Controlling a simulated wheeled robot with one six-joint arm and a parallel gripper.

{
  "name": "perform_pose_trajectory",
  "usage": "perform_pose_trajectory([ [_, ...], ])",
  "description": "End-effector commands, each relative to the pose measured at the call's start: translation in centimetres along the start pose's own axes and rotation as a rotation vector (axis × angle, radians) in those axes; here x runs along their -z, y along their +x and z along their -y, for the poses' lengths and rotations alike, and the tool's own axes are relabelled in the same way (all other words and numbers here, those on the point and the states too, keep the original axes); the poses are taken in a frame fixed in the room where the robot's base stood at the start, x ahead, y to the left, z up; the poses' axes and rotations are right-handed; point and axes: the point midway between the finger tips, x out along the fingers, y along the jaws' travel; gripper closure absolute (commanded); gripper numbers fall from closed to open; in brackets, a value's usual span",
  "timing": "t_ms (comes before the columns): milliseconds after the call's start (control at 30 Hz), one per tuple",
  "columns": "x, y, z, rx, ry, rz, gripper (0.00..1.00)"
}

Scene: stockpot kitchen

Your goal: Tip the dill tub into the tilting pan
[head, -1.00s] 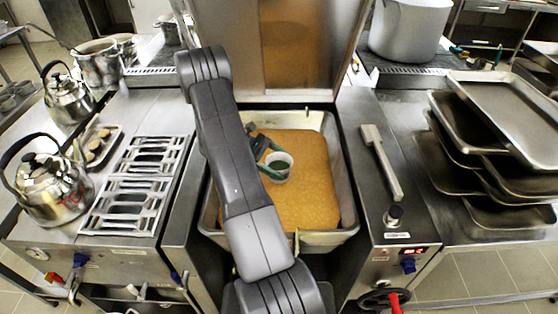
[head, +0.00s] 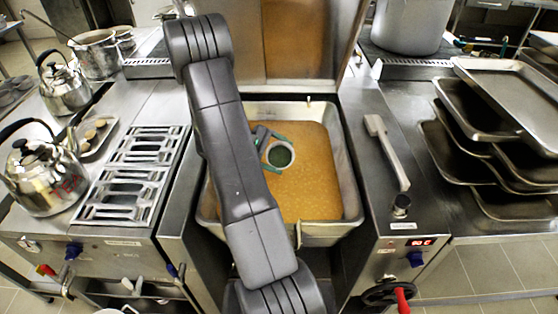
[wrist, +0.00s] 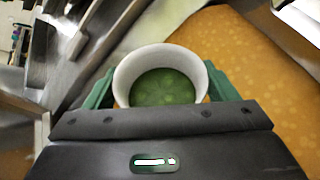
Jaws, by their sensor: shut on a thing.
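The dill tub (head: 280,155) is a small white round tub with green content inside. My gripper (head: 273,150) is shut on it and holds it above the tilting pan. In the wrist view the tub (wrist: 160,58) sits between my gripper's green fingers (wrist: 160,92), its open top facing the camera and green dill covering its bottom. The tilting pan (head: 345,185) is a steel rectangular basin with an orange-brown soup (head: 310,200) in it. My arm hides the pan's left part. No dill shows on the soup.
The pan's raised lid (head: 345,35) stands behind. Steel kettles (head: 45,180) and a burner grate (head: 130,175) are on the left. A lever handle (head: 387,150) and stacked trays (head: 510,100) are on the right. A large pot (head: 410,25) stands at the back right.

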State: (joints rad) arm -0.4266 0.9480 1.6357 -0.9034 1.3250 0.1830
Motion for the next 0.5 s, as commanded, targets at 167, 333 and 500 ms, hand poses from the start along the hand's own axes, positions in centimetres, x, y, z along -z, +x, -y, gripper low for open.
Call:
perform_pose_trajectory([
  [167,0.14,0.23,0.38,-0.035,0.083,-0.04,0.45],
  [333,0.05,0.27,0.56,-0.065,0.155,-0.075,0.45],
  [500,0.02,0.39,0.85,-0.091,0.217,-0.102,0.45],
])
